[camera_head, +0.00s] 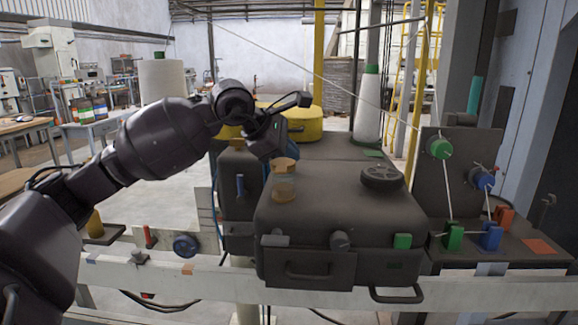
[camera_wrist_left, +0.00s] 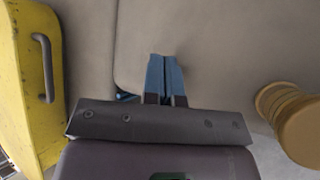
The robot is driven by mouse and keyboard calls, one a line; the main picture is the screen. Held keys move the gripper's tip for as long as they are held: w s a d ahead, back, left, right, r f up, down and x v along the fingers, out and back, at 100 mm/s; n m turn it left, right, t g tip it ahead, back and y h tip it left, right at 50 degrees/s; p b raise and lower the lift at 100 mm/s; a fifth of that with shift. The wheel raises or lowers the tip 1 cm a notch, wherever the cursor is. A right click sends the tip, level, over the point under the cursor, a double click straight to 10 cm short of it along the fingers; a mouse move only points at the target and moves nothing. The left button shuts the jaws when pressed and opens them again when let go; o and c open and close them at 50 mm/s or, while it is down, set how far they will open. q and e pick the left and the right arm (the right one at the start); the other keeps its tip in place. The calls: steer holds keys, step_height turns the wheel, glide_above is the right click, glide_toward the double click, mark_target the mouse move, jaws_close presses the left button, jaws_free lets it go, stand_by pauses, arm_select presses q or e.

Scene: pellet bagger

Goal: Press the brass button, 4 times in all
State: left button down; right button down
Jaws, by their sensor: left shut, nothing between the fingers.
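A brass-coloured, round-topped piece (camera_head: 284,183) stands upright on the dark machine housing. It also shows in the right wrist-side area of the left wrist view (camera_wrist_left: 292,125), with a ribbed side. I cannot tell whether it is the brass button. A brass-yellow cylinder (camera_head: 95,223) on a dark plate at the far left may be the button instead. My left gripper (camera_head: 267,178) points down just left of the round-topped piece, apart from it in the wrist view. Its blue fingers (camera_wrist_left: 163,75) are together and empty. My right gripper is not in view.
The dark housing (camera_head: 340,205) carries a black handwheel (camera_head: 382,178). A yellow case (camera_head: 302,125) stands behind, also at left in the wrist view (camera_wrist_left: 38,90). Green (camera_head: 439,149) and blue (camera_head: 486,180) pulleys with cords stand right. A pale rail (camera_head: 200,285) crosses the front.

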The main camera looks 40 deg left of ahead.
arm_select(q)
steer(key=shift+f, duration=0.2)
stand_by(0.5)
steer(key=shift+r, duration=0.95)
